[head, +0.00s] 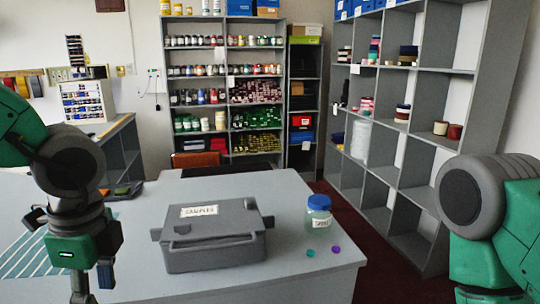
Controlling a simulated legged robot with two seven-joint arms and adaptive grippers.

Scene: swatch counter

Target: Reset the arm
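My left arm comes in from the left, and its gripper (84,290) points down at the front left of the grey counter (290,285). Its two dark fingers stand apart with nothing visible between them, though the fingertips run close to the bottom edge. My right arm shows at the right edge as a green and grey link. Its gripper is out of view, apart from a possible dark part at the bottom edge. A grey lidded box (212,250) with a white label sits shut on the counter, to the right of my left gripper and apart from it.
A labelled jar (318,219) with a blue lid stands right of the box. A teal disc (310,253) and a purple disc (336,249) lie before it. A striped mat (25,255) lies at left. Shelves (225,90) stand behind; an open shelf unit (410,130) stands right.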

